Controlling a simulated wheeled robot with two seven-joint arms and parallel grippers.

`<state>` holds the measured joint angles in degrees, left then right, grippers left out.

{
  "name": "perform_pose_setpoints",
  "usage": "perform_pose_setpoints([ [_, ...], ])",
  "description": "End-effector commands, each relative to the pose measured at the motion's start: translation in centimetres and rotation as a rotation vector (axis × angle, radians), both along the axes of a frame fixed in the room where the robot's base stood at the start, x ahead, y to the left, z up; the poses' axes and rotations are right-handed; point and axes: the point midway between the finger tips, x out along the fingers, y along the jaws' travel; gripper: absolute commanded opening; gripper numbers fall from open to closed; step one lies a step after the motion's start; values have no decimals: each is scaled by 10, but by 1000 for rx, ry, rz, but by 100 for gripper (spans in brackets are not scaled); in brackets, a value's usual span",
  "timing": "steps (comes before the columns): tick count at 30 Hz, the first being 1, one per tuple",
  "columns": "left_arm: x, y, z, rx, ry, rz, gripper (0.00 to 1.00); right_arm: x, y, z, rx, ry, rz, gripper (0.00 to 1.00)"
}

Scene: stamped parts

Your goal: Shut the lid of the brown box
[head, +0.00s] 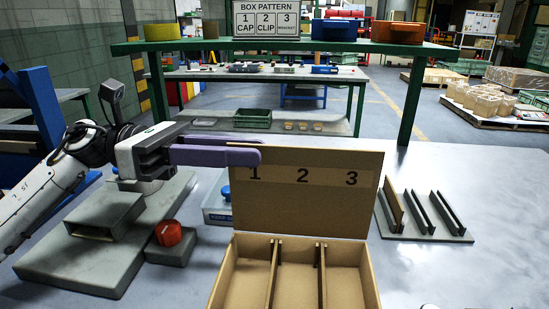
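The brown box (232,275) stands open at the front middle, its compartments facing up and its near end cut off by the picture edge. Its lid (300,215) stands up at the back of the box, with the numbers 1, 2 and 3 on its inner face. My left gripper (250,150) reaches in from the left, its purple fingers level at the lid's upper left corner. One finger overlaps the front of the lid; the other shows just above and behind the top edge. Whether they press on the lid is unclear.
A grey fixture (80,250) with a red knob (170,233) stands left of the box. A blue-marked tray (216,208) is partly hidden behind the lid. A rack with upright plates (425,225) stands at right. The table at front right is mostly clear.

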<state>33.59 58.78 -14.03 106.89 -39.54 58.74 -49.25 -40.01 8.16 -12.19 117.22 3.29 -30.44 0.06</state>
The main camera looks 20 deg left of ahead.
Motion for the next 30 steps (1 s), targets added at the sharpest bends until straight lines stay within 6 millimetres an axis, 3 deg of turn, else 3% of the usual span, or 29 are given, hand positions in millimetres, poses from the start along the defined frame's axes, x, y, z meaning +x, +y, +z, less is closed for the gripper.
perform_pose_setpoints([
  [6,-5,25,-1,1,2,0,23,0,0,-1,2,-5,2,25],
  [15,-6,28,0,0,0,-1,23,-1,0,0,3,-5,2,25],
  [20,-6,28,4,0,0,-1,23,-2,0,3,2,-3,1,0],
  [30,-5,27,40,-7,8,0,23,-6,-3,27,-5,9,-2,0],
])
